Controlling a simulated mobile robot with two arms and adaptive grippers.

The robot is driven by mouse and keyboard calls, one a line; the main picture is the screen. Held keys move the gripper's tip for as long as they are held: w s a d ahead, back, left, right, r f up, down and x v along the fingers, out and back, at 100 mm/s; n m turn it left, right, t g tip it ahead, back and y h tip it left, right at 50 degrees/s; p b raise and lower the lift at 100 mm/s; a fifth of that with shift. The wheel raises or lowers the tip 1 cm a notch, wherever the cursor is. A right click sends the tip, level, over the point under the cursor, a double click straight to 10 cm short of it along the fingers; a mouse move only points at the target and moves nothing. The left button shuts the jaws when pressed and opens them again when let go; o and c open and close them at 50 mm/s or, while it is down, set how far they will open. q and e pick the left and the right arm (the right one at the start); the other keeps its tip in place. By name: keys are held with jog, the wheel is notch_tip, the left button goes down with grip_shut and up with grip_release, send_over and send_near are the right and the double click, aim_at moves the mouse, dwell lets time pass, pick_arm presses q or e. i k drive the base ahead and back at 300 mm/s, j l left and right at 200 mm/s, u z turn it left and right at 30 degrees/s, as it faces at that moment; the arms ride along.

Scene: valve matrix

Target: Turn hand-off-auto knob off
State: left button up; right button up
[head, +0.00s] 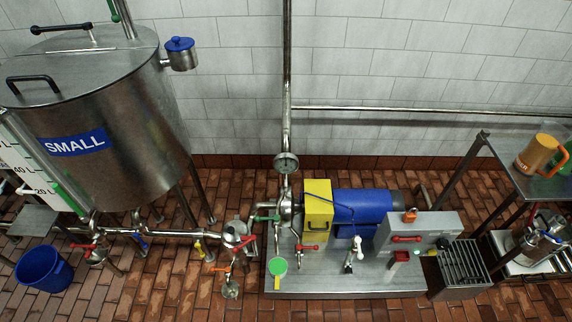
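A grey control box (432,226) sits at the right end of the steel pump skid. On its face are a red handle (406,239) and a small dark knob (443,243). An orange part (409,215) is on its top, and a small red box (401,256) is at its lower front. I cannot tell which of these is the hand-off-auto knob or read its position; the labels are too small. Neither of my grippers shows in the head view.
A blue motor (362,206) and yellow guard (317,211) stand left of the box. A dark slatted crate (463,262) and a rack shelf (530,176) are to its right. The large SMALL tank (105,110) and a blue bucket (43,270) are left. Brick floor (150,290) is open in front.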

aim_at(442, 244)
jog(key=z, duration=1.25)
